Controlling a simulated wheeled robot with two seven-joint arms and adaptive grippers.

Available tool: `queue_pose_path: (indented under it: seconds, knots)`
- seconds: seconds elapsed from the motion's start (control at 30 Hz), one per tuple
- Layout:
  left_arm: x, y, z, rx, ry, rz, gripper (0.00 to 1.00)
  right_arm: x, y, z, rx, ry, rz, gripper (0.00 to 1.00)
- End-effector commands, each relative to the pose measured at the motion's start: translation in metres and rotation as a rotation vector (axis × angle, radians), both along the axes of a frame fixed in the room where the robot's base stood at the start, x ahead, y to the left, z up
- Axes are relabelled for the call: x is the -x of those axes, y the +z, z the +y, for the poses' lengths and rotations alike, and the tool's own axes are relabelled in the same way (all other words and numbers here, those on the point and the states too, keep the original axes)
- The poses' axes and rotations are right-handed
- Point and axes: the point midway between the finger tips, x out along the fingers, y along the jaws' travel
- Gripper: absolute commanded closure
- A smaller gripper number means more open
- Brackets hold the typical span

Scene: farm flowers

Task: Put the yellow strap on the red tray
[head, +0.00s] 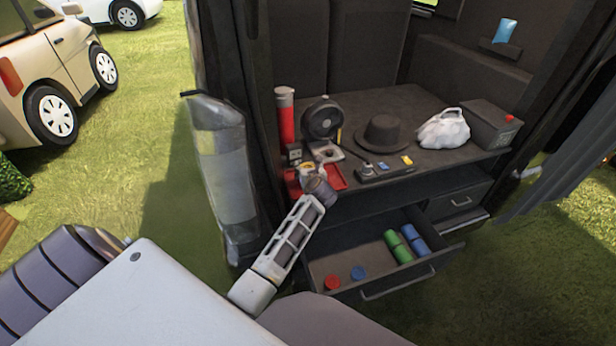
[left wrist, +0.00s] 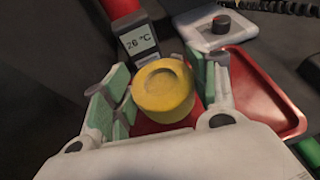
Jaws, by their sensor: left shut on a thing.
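The yellow strap (left wrist: 163,88) is a rolled yellow disc between the green-padded fingers of my left gripper (left wrist: 160,92) in the left wrist view. My left gripper (head: 311,170) is shut on it and sits over the red tray (head: 335,177) at the front left of the dark shelf top. The strap shows as a small yellow patch (head: 308,166) in the head view. The red tray shows behind and to the right of the strap in the left wrist view (left wrist: 268,100). I cannot tell whether the strap touches the tray. My right gripper is not in view.
A temperature display (left wrist: 138,40) and a pale plate with a dark knob (left wrist: 215,28) stand close to the tray. A red cylinder (head: 285,118), black fan (head: 322,121), hat (head: 383,133) and white bag (head: 444,129) stand behind. An open drawer (head: 345,270) lies below.

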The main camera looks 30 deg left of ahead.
Motion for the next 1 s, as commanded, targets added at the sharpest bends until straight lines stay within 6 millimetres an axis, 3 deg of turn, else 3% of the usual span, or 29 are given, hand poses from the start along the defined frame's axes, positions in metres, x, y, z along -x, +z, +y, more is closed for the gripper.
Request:
queue_pose_path:
  seconds: [0.17,0.33,0.53,1.0]
  knots:
    - [0.0,-0.002,0.0,-0.001,0.0,0.0,0.71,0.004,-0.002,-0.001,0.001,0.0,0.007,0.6]
    - [0.0,-0.018,0.0,-0.002,-0.002,0.0,0.71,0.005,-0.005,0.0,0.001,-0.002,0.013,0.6]
    - [0.0,-0.035,0.0,0.0,-0.001,-0.001,0.71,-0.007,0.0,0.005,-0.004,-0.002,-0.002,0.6]
    - [0.0,-0.039,0.0,0.0,0.0,-0.001,0.71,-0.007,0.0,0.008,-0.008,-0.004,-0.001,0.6]
